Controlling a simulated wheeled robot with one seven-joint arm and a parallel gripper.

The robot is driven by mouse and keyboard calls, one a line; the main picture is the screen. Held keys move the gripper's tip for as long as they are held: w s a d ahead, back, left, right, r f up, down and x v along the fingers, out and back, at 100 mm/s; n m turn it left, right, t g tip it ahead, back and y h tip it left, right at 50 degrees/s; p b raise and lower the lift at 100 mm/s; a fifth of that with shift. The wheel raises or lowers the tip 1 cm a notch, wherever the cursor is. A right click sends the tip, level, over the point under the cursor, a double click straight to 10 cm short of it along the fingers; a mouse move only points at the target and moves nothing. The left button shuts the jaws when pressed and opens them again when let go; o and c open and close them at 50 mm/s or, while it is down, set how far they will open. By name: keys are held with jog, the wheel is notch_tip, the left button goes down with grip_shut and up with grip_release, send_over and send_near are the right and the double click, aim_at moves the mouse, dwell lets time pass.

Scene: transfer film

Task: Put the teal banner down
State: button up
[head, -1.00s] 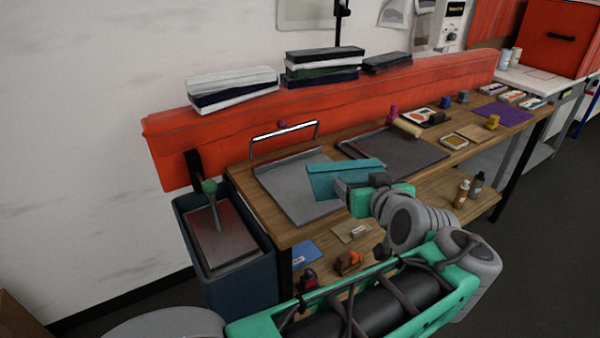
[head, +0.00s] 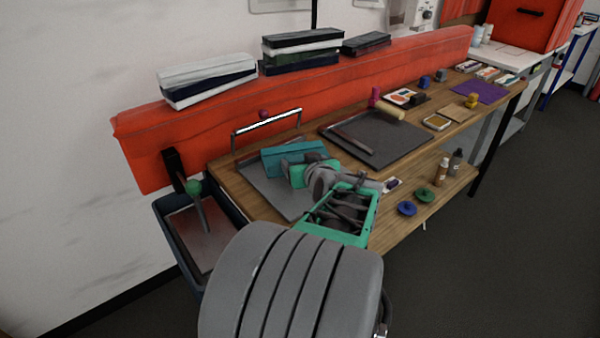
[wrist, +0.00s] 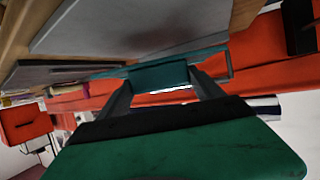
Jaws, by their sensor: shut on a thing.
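The teal banner (head: 283,155) is at the left end of the wooden table, over the grey tray (head: 262,186). It is a flat folded piece, and part of it is hidden behind my gripper. My gripper (head: 296,166) is shut on its near edge. In the wrist view, the teal banner (wrist: 160,76) sits between the two fingers of my gripper (wrist: 162,88). I cannot tell whether the banner touches the tray or hangs just above it.
A metal handle bar (head: 266,121) stands behind the tray, before the orange rail (head: 330,80). A dark tray (head: 375,138) with a roller lies to the right. A blue bin (head: 178,217) is at the left. Bottles (head: 441,172) stand on the lower shelf.

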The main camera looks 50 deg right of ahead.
jog(key=f, duration=0.1)
jog(key=w+f, duration=0.1)
jog(key=f, duration=0.1)
jog(key=shift+w+d+f, duration=0.15)
jog(key=shift+d+f, duration=0.1)
jog(key=shift+f, duration=0.5)
jog(key=shift+f, duration=0.2)
jog(key=o, duration=1.4)
jog(key=shift+o, duration=0.2)
